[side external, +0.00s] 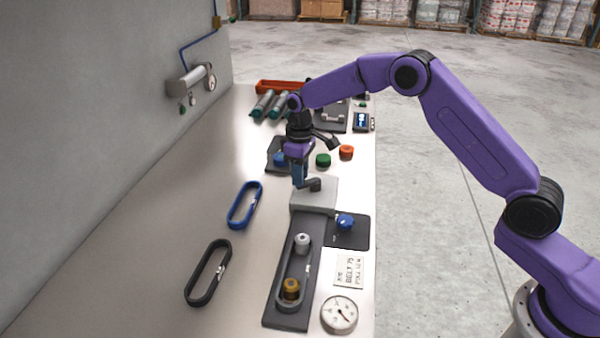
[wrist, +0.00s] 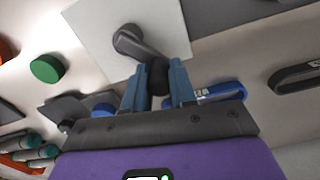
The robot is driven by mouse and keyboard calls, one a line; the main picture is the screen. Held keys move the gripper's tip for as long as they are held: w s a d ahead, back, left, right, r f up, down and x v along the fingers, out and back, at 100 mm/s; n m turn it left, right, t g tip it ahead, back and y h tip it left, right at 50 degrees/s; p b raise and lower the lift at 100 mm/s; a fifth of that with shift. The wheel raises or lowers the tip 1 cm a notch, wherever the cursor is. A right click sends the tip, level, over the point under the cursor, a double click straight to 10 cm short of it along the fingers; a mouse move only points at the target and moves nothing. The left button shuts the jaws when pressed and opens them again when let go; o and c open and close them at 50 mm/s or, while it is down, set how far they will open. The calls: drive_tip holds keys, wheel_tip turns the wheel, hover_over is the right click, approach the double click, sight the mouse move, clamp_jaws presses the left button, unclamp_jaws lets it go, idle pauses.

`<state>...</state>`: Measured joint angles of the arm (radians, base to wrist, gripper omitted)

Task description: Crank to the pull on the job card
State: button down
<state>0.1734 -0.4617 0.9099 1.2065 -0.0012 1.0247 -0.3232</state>
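A crank (side external: 313,184) sits on a light grey box (side external: 312,197) at the head of a dark bed (side external: 285,317). In the wrist view the crank arm (wrist: 138,45) ends in a black knob (wrist: 159,76). My gripper (side external: 299,183) has blue fingers (wrist: 159,78) closed on either side of this knob. On the bed, a dark belt loop surrounds a brass pulley (side external: 291,289) and a pale pulley (side external: 302,243). The job card (side external: 349,270) seems to read "BELT 75"; its smaller print is unclear. The round dial (side external: 339,314) beside it has a needle, its reading illegible.
A blue belt (side external: 245,205) and a black belt (side external: 208,272) lie left of the bed. A blue knob (side external: 345,222) stands on a dark plate to the right. Green (side external: 323,160) and orange (side external: 346,151) knobs stand behind.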

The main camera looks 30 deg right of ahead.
drive_tip(key=shift+w+m, duration=0.1)
drive_tip(key=shift+m, duration=0.2)
drive_tip(key=m, duration=0.1)
drive_tip(key=w+m, duration=0.1)
drive_tip(key=m, duration=0.2)
drive_tip(key=shift+w+d, duration=0.3)
drive_tip(key=shift+d, duration=0.05)
drive_tip(key=shift+w+d+m, duration=0.2)
drive_tip(key=shift+w+m, duration=0.05)
drive_tip(key=shift+m, duration=0.55)
drive_tip(key=shift+w+d+m, duration=0.2)
drive_tip(key=shift+m, duration=0.6)
drive_tip(key=c, duration=0.9)
unclamp_jaws()
wheel_tip(320, 180, up, 18)
drive_tip(key=shift+f, duration=0.25)
